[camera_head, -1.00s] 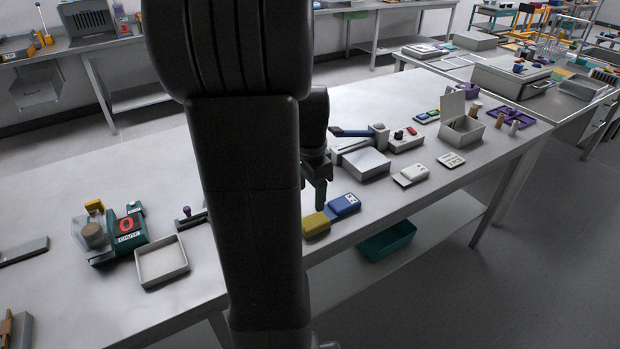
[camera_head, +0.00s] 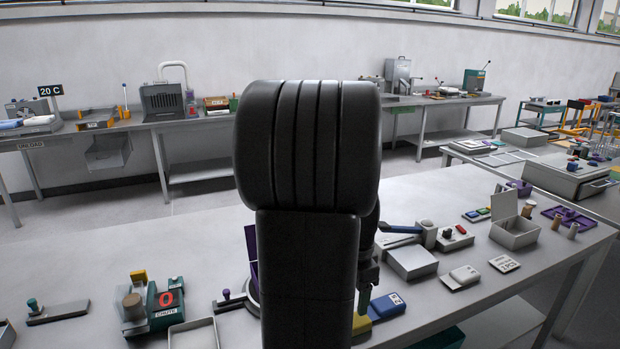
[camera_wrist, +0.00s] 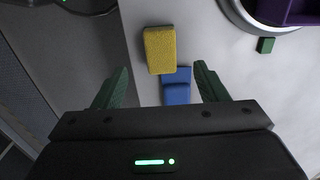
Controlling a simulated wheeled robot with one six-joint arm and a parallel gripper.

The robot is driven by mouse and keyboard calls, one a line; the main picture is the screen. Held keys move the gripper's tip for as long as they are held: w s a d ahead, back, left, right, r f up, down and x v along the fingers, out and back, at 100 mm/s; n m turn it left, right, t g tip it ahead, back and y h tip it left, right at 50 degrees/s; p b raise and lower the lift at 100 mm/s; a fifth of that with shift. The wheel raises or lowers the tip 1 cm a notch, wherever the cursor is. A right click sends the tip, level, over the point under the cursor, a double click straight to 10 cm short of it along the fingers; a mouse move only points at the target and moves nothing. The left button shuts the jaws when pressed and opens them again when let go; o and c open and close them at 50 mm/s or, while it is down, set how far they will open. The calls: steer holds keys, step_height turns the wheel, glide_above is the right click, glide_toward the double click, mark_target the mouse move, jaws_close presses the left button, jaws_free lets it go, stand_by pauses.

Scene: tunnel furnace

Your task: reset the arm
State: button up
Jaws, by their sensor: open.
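My gripper (camera_wrist: 157,88) is open in the wrist view, its two green fingers spread apart with nothing between them. A yellow block (camera_wrist: 160,50) and a blue block (camera_wrist: 177,88) lie on the table beyond and below the fingertips. In the head view, my arm stands upright in the middle and hides part of the table. The gripper there is mostly behind it, with one green finger (camera_head: 364,301) showing above the blue block (camera_head: 387,306). The yellow block (camera_head: 361,324) shows only in part.
A purple part (camera_wrist: 290,12) on a round base is close at the wrist view's upper right.

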step_height(320, 180, down, 8)
steer(key=shift+f+b, duration=0.25)
steer(key=shift+b, duration=0.1)
steer(key=shift+r, duration=0.2)
